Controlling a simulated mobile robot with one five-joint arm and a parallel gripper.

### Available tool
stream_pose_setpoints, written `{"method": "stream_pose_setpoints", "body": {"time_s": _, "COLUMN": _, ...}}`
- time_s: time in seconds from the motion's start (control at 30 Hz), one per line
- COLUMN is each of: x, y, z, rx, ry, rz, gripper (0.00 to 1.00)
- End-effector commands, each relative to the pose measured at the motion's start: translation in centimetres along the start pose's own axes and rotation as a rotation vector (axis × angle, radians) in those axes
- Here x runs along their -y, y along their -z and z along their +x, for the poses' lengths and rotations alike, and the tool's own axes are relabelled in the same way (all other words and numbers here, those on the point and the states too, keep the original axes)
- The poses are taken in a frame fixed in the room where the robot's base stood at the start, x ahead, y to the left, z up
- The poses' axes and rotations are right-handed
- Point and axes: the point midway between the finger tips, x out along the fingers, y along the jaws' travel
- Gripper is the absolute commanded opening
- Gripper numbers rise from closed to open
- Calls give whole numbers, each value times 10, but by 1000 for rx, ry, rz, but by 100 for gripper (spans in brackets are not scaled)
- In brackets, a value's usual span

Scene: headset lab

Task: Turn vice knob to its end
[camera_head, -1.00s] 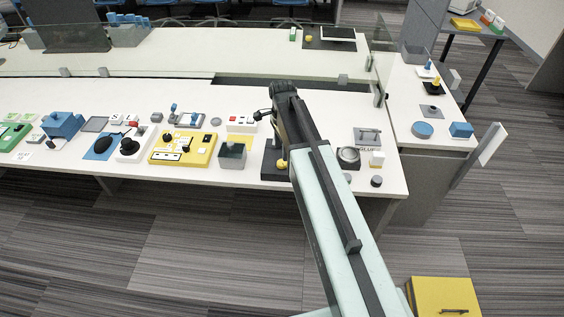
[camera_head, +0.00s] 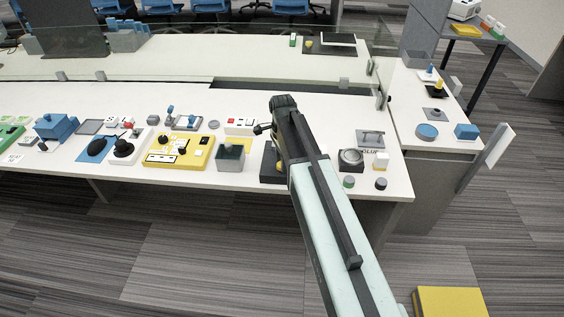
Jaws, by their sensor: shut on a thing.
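The vice (camera_head: 268,168) is a dark block near the front edge of the white table, largely hidden behind my arm. A short rod with a black ball end (camera_head: 258,130) sticks out to the left beside the arm's far end; I cannot tell whether it belongs to the vice. My gripper (camera_head: 278,142) is at the arm's far end, over the vice and shut on its knob. Its fingertips and the knob are mostly hidden by the arm, so the knob's angle cannot be seen.
Left of the vice stand a grey open box (camera_head: 231,159) and a yellow panel (camera_head: 178,151). A glass screen (camera_head: 200,62) crosses the table behind. A yellow box (camera_head: 450,302) stands at lower right.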

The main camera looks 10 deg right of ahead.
Motion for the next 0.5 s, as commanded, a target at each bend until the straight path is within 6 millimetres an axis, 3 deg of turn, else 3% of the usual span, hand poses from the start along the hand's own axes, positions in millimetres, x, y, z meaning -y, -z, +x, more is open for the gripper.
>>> {"method": "stream_pose_setpoints", "body": {"time_s": 0.27, "x": 0, "y": 0, "z": 0, "rx": 0, "ry": 0, "rz": -55, "gripper": 0}}
{"method": "stream_pose_setpoints", "body": {"time_s": 0.5, "x": 0, "y": 0, "z": 0, "rx": 0, "ry": 0, "rz": -215, "gripper": 0}}
